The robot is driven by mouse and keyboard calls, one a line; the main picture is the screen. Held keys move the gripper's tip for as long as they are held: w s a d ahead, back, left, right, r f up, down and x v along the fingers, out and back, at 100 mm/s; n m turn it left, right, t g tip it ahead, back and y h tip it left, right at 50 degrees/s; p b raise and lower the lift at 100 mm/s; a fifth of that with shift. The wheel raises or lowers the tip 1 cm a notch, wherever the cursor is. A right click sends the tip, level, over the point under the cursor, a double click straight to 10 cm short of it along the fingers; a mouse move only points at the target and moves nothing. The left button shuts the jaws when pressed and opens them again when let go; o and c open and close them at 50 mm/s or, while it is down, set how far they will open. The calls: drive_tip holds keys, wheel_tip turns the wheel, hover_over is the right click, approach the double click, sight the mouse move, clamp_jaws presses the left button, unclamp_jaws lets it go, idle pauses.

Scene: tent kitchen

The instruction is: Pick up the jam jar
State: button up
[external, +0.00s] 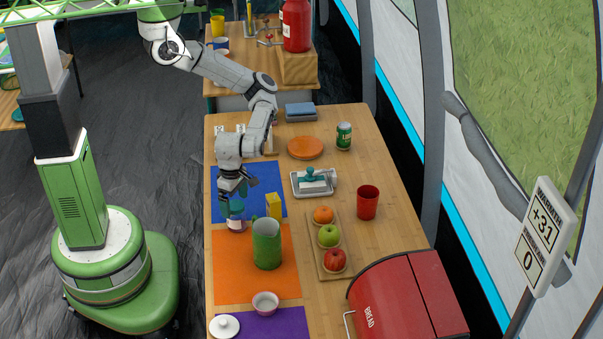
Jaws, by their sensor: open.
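A small jar (236,224), which looks like the jam jar, stands near the left edge of the wooden table, where the blue and orange mats meet. Its upper part is partly hidden by my gripper. My gripper (236,194) is open and points down just above the jar, with the fingers close to its top. I cannot tell whether they touch it or stand around it.
A green pitcher (267,246) and a yellow box (274,206) stand close to the right of the jar. A fruit tray (318,258), a butter dish (313,183), a red cup (367,203) and a red bread box (385,300) are further right.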

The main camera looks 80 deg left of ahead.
sight(237, 214)
drive_tip(key=shift+w+f+p, duration=0.15)
drive_tip(key=shift+f+p, duration=0.15)
drive_tip(key=shift+f, duration=2.7)
drive_tip(key=c, duration=1.4)
